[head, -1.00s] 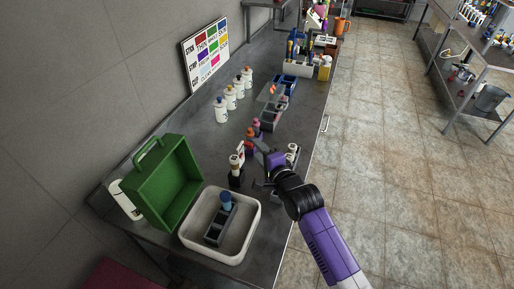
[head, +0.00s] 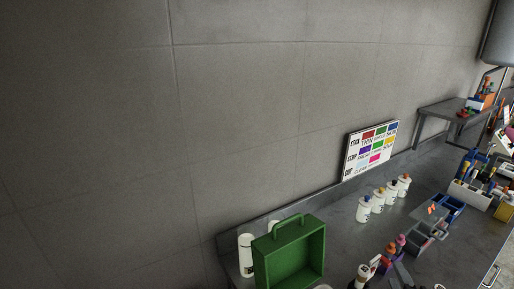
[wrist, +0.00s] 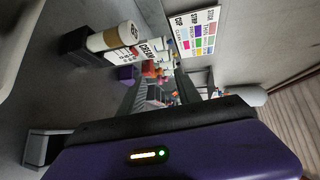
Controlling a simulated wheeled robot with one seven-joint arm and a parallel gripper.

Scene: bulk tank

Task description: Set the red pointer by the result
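A white chart board (head: 370,151) with coloured squares in rows marked STICK, STRIP and CUP leans against the wall at the back of the bench. It also shows in the wrist view (wrist: 197,34), turned on its side. I cannot make out a red pointer in either view. My gripper (wrist: 158,88) shows in the wrist view with its two fingers apart and nothing clearly between them. A white cylinder on a dark stand (wrist: 112,38), with a label that seems to read CREAM beside it, is left of the fingers.
A green open case (head: 290,252) stands at the near end of the bench, with a white bottle (head: 246,256) beside it. Several white bottles with coloured caps (head: 378,203) stand in a row before the board. Grey and blue trays (head: 428,233) lie to their right.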

